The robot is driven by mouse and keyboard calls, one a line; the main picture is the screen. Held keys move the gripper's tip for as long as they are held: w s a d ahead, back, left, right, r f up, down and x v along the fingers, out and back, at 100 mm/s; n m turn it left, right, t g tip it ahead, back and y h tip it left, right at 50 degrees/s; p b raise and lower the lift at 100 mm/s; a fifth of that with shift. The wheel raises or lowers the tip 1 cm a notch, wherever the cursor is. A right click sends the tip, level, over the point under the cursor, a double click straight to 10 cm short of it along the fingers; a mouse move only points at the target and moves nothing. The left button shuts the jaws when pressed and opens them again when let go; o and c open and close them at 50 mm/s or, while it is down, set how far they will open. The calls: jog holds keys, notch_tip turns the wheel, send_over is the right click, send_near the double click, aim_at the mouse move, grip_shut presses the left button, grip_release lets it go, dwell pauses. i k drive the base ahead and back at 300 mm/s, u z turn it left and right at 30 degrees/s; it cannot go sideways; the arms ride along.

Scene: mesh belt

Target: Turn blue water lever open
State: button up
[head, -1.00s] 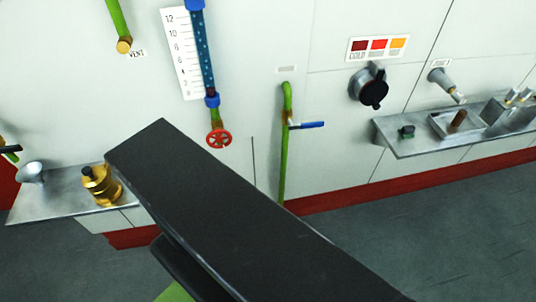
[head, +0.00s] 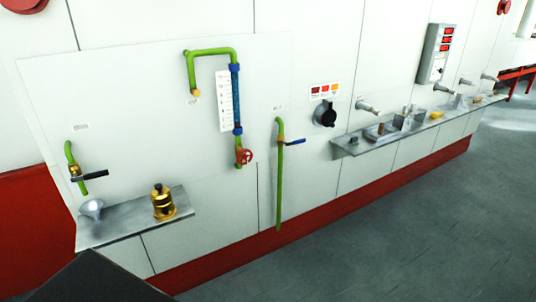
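The blue water lever (head: 294,142) shows in the head view on a thin green pipe (head: 279,185) that runs down the white wall panel. The lever points to the right, roughly level and across the pipe. My gripper is not clearly in view. A dark part of my own body fills the bottom left corner, well apart from the lever.
A red handwheel (head: 245,157) sits left of the lever, and a black knob (head: 325,114) to its right. A long shelf (head: 375,145) juts out at right. The grey floor is clear.

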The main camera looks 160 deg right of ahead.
aim_at(303, 140)
jog(key=z, duration=5.65)
jog(key=i, duration=1.65)
jog(key=u, duration=0.45)
jog(key=k, duration=0.55)
jog(key=u, duration=0.2)
